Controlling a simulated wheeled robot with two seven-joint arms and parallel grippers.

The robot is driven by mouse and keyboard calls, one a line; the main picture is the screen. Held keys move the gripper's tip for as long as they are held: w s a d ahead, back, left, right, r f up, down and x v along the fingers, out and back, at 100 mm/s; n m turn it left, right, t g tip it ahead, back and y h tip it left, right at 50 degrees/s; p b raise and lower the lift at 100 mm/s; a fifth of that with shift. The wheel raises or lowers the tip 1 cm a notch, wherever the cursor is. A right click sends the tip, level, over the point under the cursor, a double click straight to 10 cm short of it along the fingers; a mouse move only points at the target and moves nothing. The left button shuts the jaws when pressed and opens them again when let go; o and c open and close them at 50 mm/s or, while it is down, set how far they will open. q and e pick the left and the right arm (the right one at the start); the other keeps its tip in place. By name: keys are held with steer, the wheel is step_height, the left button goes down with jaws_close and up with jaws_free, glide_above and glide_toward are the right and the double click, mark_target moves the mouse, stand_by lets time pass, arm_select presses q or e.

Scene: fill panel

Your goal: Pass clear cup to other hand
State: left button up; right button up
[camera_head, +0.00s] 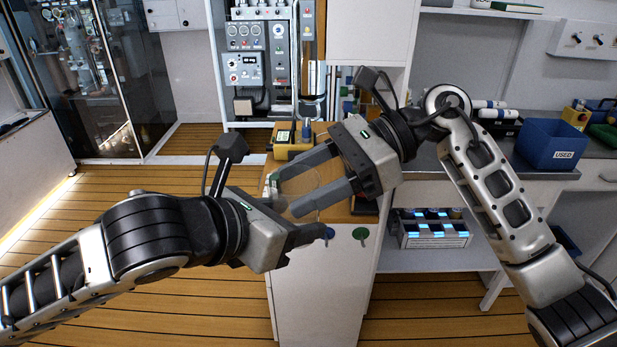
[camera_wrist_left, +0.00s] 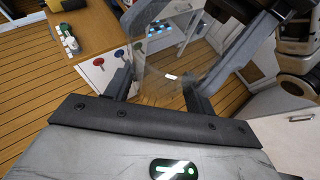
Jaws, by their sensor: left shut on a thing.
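The clear cup (camera_head: 299,183) is transparent and shows only as a faint outline between the two hands. It also shows in the left wrist view (camera_wrist_left: 166,84), between the fingers of my left gripper. My left gripper (camera_head: 298,212) is shut on the cup from the lower left. My right gripper (camera_head: 306,180) reaches in from the upper right with its fingers spread on both sides of the cup. In the left wrist view its fingers (camera_wrist_left: 190,38) stand wide apart at the cup's far end. I cannot tell whether they touch it.
A wooden-topped white cabinet (camera_head: 312,290) stands beneath the hands, with a yellow device (camera_head: 292,146) at its back. A blue bin marked USED (camera_head: 548,143) sits on the right counter. A rack (camera_head: 433,230) stands on the shelf below. The wooden floor at left is clear.

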arm_select(q)
steer(key=o, duration=1.1)
steer(key=shift+c, duration=0.2)
step_height(320, 180, down, 18)
steer(key=s+n, duration=0.1)
steer(key=n, duration=1.9)
steer(key=s+a+f+n+y, duration=0.2)
steer(key=s+a+f+n, duration=0.4)
steer(key=n, duration=0.5)
steer(key=s+a+f+n+y, duration=0.3)
steer(key=s+a+f+n, duration=0.2)
steer(key=f+n, duration=0.4)
steer(key=shift+s+a+n+t, duration=0.3)
steer(key=shift+s+a+n, duration=0.1)
steer(key=shift+a+n, duration=0.5)
steer(key=shift+d, duration=0.1)
